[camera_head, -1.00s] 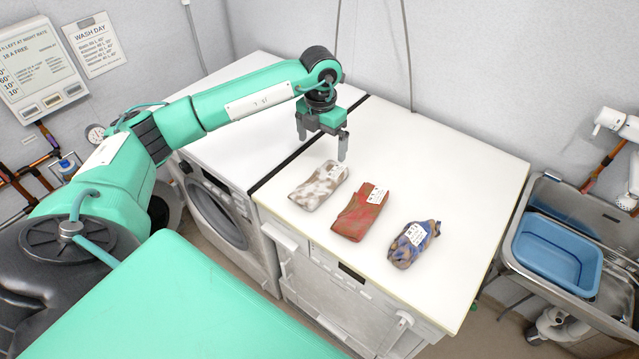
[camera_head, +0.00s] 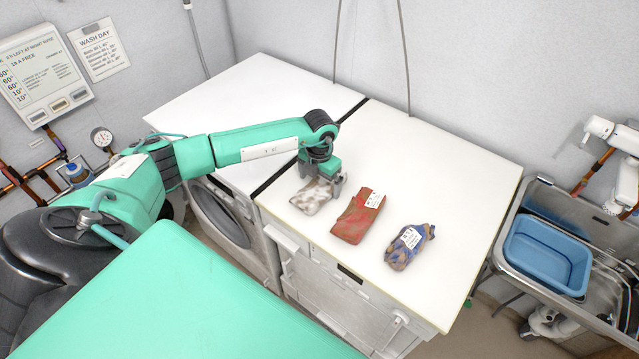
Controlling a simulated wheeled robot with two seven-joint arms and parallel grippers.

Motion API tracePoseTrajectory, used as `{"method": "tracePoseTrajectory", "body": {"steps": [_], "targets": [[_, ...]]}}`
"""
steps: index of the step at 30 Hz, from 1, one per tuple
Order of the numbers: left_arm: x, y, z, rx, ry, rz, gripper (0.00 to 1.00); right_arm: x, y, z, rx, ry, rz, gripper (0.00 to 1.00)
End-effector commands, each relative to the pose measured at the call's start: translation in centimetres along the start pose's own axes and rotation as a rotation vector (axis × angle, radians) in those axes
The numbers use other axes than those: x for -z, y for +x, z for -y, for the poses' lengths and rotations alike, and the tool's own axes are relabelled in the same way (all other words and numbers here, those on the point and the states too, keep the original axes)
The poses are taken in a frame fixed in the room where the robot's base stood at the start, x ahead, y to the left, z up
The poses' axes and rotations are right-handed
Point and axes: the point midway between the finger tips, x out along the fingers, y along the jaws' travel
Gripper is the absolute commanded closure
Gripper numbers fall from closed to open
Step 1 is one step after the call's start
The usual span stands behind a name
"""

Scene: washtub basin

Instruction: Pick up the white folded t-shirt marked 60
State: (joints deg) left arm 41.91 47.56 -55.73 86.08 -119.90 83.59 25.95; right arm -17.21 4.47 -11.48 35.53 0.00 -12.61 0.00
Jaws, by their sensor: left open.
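The white folded t-shirt (camera_head: 311,198), stained brown-grey, lies on the white machine top, leftmost of three folded garments. My left gripper (camera_head: 321,183) is over its back end, pointing down, with its fingers low on either side of it. The jaws are open. The gripper hides the back part of the shirt and its tag, so I cannot read the mark now. Whether the fingers touch the shirt cannot be told. My right gripper is not in view.
A red-brown folded garment (camera_head: 355,222) with a white tag lies just right of the shirt. A blue and brown garment (camera_head: 406,252) lies further right. A metal sink (camera_head: 532,198) with a blue basin (camera_head: 548,257) stands at the right. The worktop behind is clear.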

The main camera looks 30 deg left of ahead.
Motion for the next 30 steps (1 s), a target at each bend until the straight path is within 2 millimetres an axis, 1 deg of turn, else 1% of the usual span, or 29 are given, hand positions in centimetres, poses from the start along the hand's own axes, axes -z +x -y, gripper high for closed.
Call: {"method": "tracePoseTrajectory", "body": {"steps": [1, 4, 10, 11, 12, 14, 18, 26, 30], "targets": [[0.04, 0.4, 0.02, 0.0, -0.001, -0.002, 0.0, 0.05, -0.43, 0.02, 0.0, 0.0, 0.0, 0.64], [0.05, 1.11, -0.01, -0.001, 0.0, -0.001, 0.0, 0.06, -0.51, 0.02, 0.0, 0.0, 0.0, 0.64], [0.03, 1.27, -0.01, -0.001, 0.001, 0.0, 0.0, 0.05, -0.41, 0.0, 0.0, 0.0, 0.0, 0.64], [0.02, 1.26, -0.01, 0.0, 0.001, 0.0, 0.02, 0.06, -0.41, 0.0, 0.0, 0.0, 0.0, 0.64], [0.02, 1.25, -0.01, -0.001, 0.001, 0.0, 0.1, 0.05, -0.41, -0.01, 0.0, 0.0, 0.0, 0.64], [0.02, 1.24, -0.01, 0.0, 0.001, 0.0, 0.22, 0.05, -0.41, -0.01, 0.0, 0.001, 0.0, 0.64], [0.02, 1.23, -0.02, -0.001, 0.001, 0.001, 0.49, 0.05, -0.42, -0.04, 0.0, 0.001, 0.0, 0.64], [-0.02, 1.13, -0.03, 0.0, 0.0, 0.001, 0.5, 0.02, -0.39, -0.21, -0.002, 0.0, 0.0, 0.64], [-0.1, 0.53, -0.05, 0.0, 0.0, 0.004, 0.5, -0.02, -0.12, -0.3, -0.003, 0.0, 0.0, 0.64]]}}
